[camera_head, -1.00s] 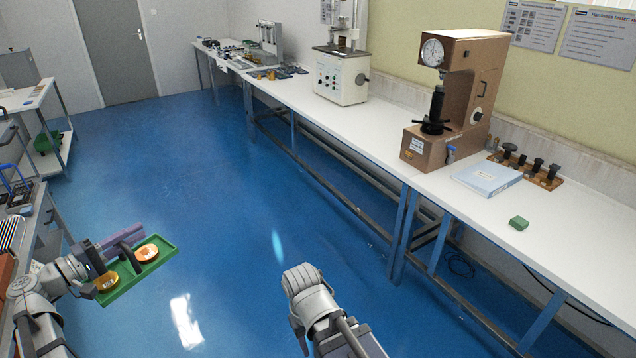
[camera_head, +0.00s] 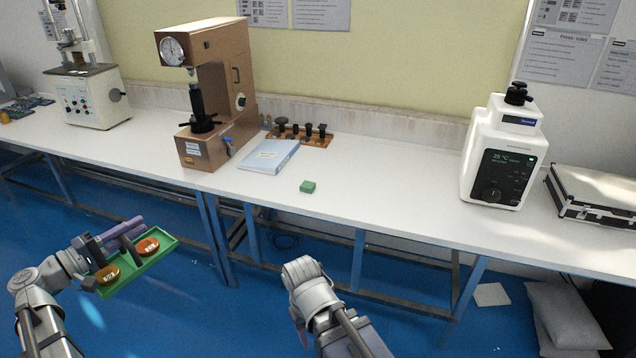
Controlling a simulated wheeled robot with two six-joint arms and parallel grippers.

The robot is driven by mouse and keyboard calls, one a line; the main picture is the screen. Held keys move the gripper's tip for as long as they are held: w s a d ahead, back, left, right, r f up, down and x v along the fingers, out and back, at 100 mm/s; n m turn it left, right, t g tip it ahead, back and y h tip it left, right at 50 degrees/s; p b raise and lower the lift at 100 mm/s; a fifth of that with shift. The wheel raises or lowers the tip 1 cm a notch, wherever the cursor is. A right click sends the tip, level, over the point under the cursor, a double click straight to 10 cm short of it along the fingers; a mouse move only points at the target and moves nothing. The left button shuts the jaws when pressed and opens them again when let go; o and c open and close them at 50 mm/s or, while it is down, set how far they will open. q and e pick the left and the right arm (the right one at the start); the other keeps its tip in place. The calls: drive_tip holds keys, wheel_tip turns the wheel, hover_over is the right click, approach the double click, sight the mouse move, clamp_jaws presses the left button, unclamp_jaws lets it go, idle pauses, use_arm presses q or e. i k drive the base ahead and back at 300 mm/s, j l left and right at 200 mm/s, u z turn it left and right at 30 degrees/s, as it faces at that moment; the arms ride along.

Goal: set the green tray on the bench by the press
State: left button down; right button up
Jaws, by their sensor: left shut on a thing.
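My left gripper (camera_head: 118,240) is shut on the green tray (camera_head: 158,256) at the lower left. The tray is held in the air in front of the bench, over the blue floor. An orange-red round piece (camera_head: 146,246) and a yellow-brown round piece (camera_head: 108,273) lie in it. The white bench (camera_head: 375,199) runs across the view. The brown press (camera_head: 222,95) with a round dial stands on the bench, left of the middle. My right gripper (camera_head: 302,270) is low in the middle, in front of the bench; its fingers are not clear.
A white device (camera_head: 501,153) and a silver case (camera_head: 594,196) stand farther right. Bare bench top lies between block and device.

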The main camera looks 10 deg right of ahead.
sight(371, 197)
drive_tip(key=i+l+z, duration=0.85)
drive_tip(key=i, duration=0.2)
